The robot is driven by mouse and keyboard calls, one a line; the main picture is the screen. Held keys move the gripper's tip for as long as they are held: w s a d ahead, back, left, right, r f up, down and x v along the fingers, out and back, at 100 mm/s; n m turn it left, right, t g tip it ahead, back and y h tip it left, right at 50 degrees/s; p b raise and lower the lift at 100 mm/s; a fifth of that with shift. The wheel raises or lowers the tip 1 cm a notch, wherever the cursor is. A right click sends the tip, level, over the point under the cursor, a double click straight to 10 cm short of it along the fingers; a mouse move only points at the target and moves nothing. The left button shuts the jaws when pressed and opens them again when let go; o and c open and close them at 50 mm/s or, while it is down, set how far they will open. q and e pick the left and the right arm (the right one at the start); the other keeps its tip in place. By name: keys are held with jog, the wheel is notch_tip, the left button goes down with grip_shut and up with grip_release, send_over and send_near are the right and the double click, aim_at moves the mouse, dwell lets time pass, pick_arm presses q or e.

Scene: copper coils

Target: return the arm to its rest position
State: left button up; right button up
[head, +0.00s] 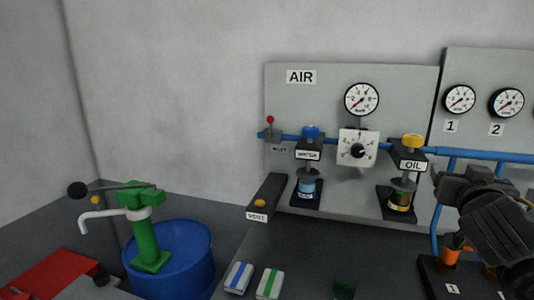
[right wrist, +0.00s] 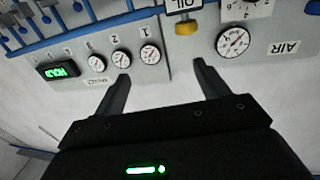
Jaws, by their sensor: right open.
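My right arm shows at the right edge of the head view, with the dark right gripper (head: 462,186) in front of the blue pipe and the right panel. In the right wrist view its two dark fingers stand wide apart, and the right gripper (right wrist: 162,78) is open with nothing between the fingers. That view shows the panels upside down beyond the fingers. The arm hides part of the right panel and of the stand below it. My left gripper is not in view.
The AIR panel (head: 320,100) carries a gauge, a white dial (head: 357,148), and blue and yellow knobs. A blue pipe (head: 480,154) crosses the panels. A dark bench (head: 310,250) holds two small boxes. A green pump (head: 145,235) and blue drum (head: 185,255) stand left.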

jog(key=s+a+f+n+g+y, duration=0.1)
jog(key=a+f+n+g+y, duration=0.15)
jog(key=f, duration=0.85)
jog(key=s+a+f+n+g+y, duration=0.1)
jog(key=s+a+f+g, duration=0.15)
jog(key=f, duration=0.75)
jog(key=s+a+f+n+g+y, duration=0.15)
jog(key=a+f, duration=0.25)
jog(key=f, duration=0.7)
jog(key=s+a+f+n+g+y, duration=0.1)
jog(key=s+a+f+g+y, duration=0.2)
jog(key=s+f, duration=0.7)
jog(key=s+a+f+n+g+y, duration=0.1)
jog(key=s+a+f+n+g, duration=0.2)
jog(key=s+f, duration=0.75)
jog(key=s+a+f+m+g, duration=0.1)
jog(key=s+f, duration=0.2)
jog(key=f, duration=2.3)
jog(key=s+d+f+g, duration=0.1)
jog(key=s+d+f, duration=0.1)
jog(key=s+f, duration=1.1)
jog(key=shift+s+d+f+h, duration=0.3)
jog(key=shift+s, duration=0.95)
